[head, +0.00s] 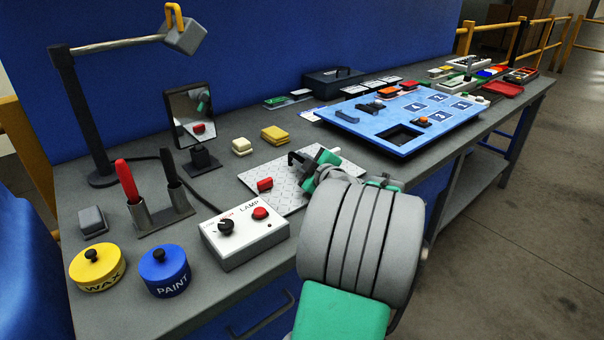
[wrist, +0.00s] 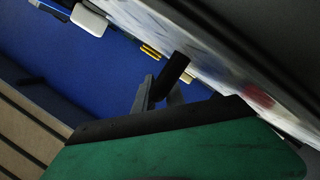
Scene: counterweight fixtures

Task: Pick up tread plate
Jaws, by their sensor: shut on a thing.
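The tread plate (head: 287,200) is a pale grey sheet with a raised pattern at the middle of the workbench. A small red block (head: 265,184) sits on its left part.
The white lamp box (head: 245,240) stands close in front of the plate. A yellow block (head: 275,134), a cream block (head: 241,146) and a mirror (head: 190,110) stand behind it. A blue board (head: 385,135) lies to the right.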

